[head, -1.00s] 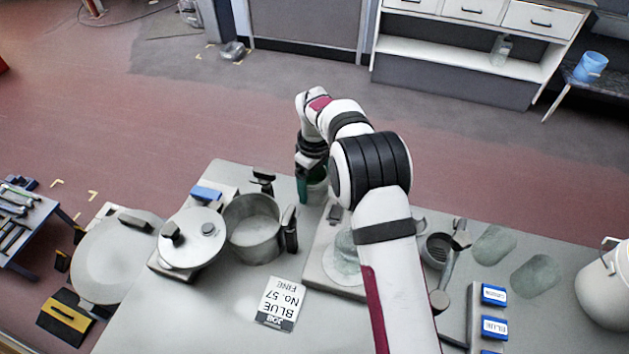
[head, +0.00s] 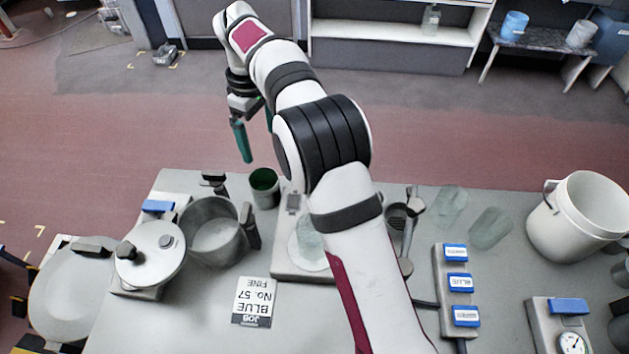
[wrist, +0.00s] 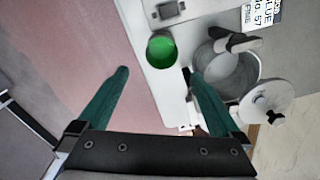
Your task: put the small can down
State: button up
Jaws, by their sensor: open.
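The small can (head: 264,187) stands upright on the table (head: 190,310), near its far edge and just right of the metal pot (head: 212,232). Its inside is green and looks empty. In the wrist view the can (wrist: 161,48) shows its open top, beyond the fingertips and between their lines. My gripper (head: 256,142) is open and empty, raised above and beyond the table's far edge, apart from the can. Its two green fingers are spread wide in the wrist view (wrist: 159,73). My arm hides part of the table.
A job card (head: 254,302) lies in front. A button box (head: 459,285) and white bucket (head: 577,217) are at right.

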jog(key=s+d+r+m+y, duration=0.1)
jog(key=s+d+r+m, duration=0.35)
jog(key=s+d, duration=0.3)
jog(key=s+d+r+m, duration=0.4)
jog(key=s+d+m, duration=0.15)
jog(key=d, duration=0.25)
jog(key=s+d+f+m, duration=0.3)
jog(key=s+m, duration=0.1)
jog(key=s, duration=0.6)
jog(key=s+d+f+m, duration=0.3)
jog(key=s+m, duration=0.2)
jog(key=s, duration=0.4)
jog(key=shift+s+y, duration=0.35)
jog(key=shift+y, duration=0.05)
